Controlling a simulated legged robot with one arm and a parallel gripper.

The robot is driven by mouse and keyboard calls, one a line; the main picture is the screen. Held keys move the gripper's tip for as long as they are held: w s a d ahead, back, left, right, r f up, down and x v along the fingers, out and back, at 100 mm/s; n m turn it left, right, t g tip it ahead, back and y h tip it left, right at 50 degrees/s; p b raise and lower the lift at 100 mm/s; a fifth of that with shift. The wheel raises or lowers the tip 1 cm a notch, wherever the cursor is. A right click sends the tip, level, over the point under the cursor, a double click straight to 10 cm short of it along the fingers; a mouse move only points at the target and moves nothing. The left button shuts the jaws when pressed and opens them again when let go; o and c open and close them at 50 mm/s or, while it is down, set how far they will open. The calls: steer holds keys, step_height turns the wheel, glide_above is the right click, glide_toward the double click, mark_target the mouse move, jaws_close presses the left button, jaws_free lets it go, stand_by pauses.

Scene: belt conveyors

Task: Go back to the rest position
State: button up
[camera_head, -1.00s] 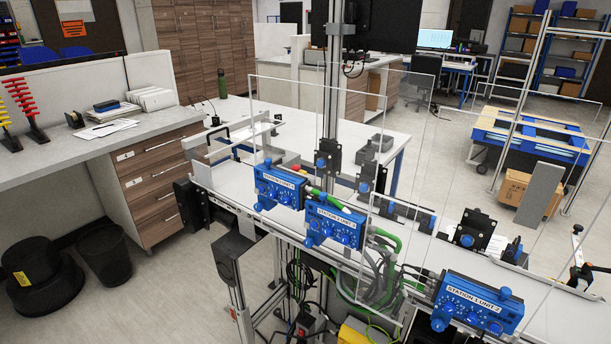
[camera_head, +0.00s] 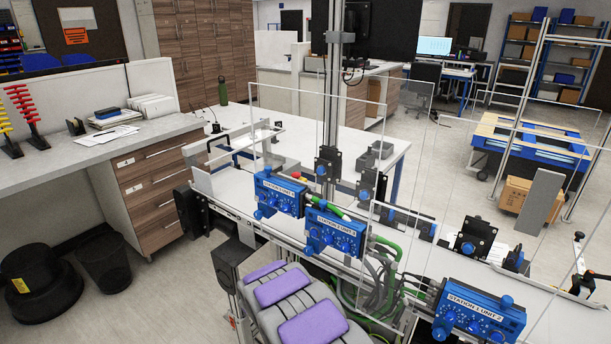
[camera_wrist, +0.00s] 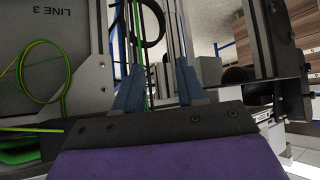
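My gripper (camera_wrist: 159,80) shows in the wrist view with two blue fingers that stand apart. Nothing is held between them. In the head view, my grey arm with purple pads (camera_head: 283,290) is at the bottom middle, in front of the conveyor (camera_head: 232,182). The gripper itself cannot be made out there. In the wrist view the fingers point toward the underside of the conveyor frame, with cables and a grey panel marked "LINE 3" (camera_wrist: 50,50) at the left.
Blue station units (camera_head: 335,229) line the conveyor's near side, with clear panels above. Green hoses (camera_head: 385,250) hang below them. A black bin (camera_head: 104,262) and a black round container (camera_head: 40,283) stand on the floor at left. Open floor lies between them and the conveyor.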

steer(key=s+d+r+g+y, duration=0.2)
steer(key=s+r, duration=0.2)
steer(key=r, duration=0.7)
steer(key=s+d+r+n+g+y, duration=0.1)
steer(key=s+d+r, duration=0.25)
steer(key=s, duration=0.25)
steer(key=s+d+r+g+y, duration=0.1)
steer(key=s+d+r+g, duration=0.1)
steer(key=s+r, duration=0.4)
steer(key=s+d+r+g+h, duration=0.1)
steer(key=s+d, duration=0.4)
steer(key=s, duration=0.7)
steer(key=s+d+r+g+h, duration=0.1)
steer(key=s+d, duration=0.4)
steer(key=s, duration=0.7)
steer(key=s+d+r+g+h, duration=0.1)
steer(key=s+d+g, duration=0.3)
steer(key=s, duration=0.8)
steer(key=shift+s+d+r, duration=0.4)
steer(key=shift+d+r, duration=0.25)
steer(key=shift+r, duration=0.25)
